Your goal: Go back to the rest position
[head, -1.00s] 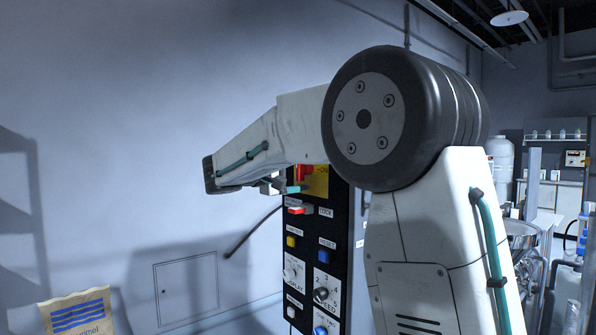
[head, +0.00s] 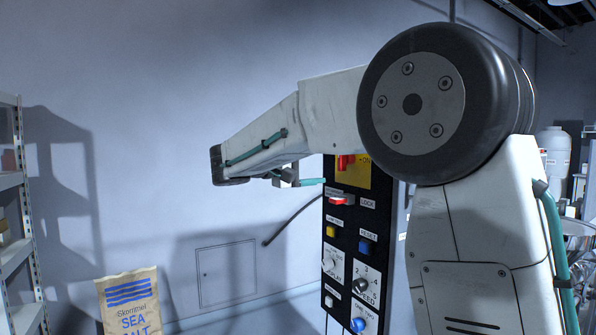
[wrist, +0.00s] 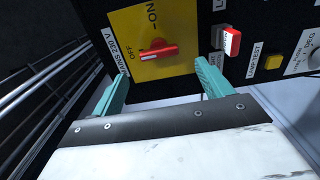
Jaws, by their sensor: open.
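My gripper (wrist: 161,80) is open and empty, its two teal fingers apart in front of the black control panel (wrist: 190,84). The yellow plate with the red main switch (wrist: 158,52) lies just beyond the fingers, and I see no contact. In the head view my gripper (head: 311,182) is partly hidden, with a teal finger showing beside the panel (head: 338,310). My arm is stretched out to the left at the height of the yellow plate (head: 358,174).
The panel also has a red LOCK switch (head: 341,199), a yellow button (head: 333,229), a blue button (head: 366,246) and knobs. A sea salt bag (head: 130,305) is at lower left, near a shelf rack (head: 12,260).

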